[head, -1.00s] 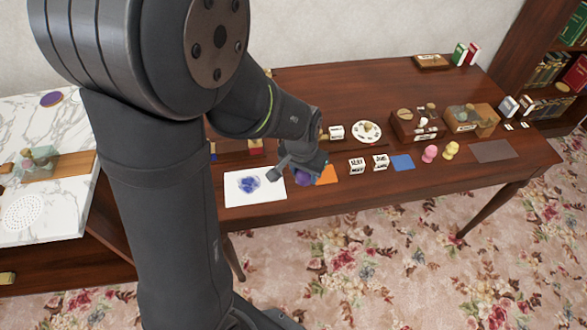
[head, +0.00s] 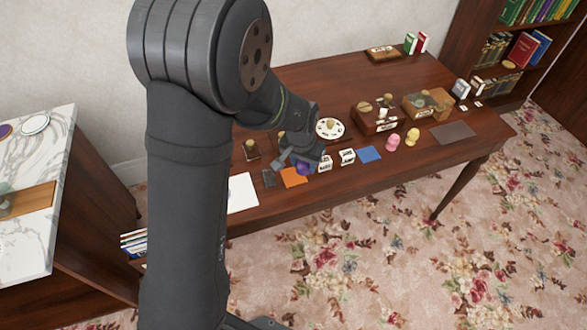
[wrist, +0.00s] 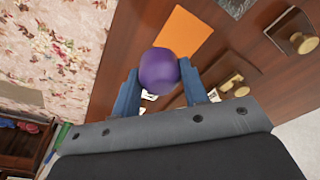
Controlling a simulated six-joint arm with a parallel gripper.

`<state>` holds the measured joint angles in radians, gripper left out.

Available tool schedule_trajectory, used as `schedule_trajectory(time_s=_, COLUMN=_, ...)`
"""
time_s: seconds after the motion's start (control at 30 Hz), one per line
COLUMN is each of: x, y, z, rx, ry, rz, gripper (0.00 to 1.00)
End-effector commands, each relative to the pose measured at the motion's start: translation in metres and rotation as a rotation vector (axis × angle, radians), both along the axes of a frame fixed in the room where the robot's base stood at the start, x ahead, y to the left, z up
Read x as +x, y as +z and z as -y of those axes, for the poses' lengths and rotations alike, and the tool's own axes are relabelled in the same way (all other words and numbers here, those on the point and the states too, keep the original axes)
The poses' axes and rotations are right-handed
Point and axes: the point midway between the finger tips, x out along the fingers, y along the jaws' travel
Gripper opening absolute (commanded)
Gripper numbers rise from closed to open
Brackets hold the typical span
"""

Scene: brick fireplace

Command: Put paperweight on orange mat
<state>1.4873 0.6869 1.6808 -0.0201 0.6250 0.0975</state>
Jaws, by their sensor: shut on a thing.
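My gripper (head: 304,161) is shut on a round purple paperweight (head: 303,169), which hangs below the fingers in the head view. In the wrist view the purple paperweight (wrist: 158,70) sits between the two blue-grey fingers (wrist: 160,92). The orange mat (head: 291,178) lies flat near the table's front edge; in the head view the paperweight overlaps its upper right side. In the wrist view the bare orange mat (wrist: 184,35) shows just beyond the paperweight. The gap between paperweight and table cannot be told.
A small dark mat (head: 268,178) and a white sheet (head: 243,191) lie left of the orange mat. A plate (head: 330,128) and wooden boxes (head: 374,121) stand farther back. My arm hides the table's left part.

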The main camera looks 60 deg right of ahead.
Motion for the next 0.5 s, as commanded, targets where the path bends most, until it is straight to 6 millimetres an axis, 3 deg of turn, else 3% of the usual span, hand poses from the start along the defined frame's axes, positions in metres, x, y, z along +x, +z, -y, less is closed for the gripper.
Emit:
schedule_trajectory(time_s=0.2, x=0.033, y=-0.021, z=0.012, rx=0.000, ry=0.002, rz=0.000, gripper=0.14)
schedule_trajectory(time_s=0.37, x=0.038, y=-0.027, z=0.014, rx=0.000, ry=-0.001, rz=0.000, gripper=0.14)
schedule_trajectory(time_s=0.5, x=0.037, y=-0.045, z=0.014, rx=0.003, ry=-0.001, rz=0.000, gripper=0.14)
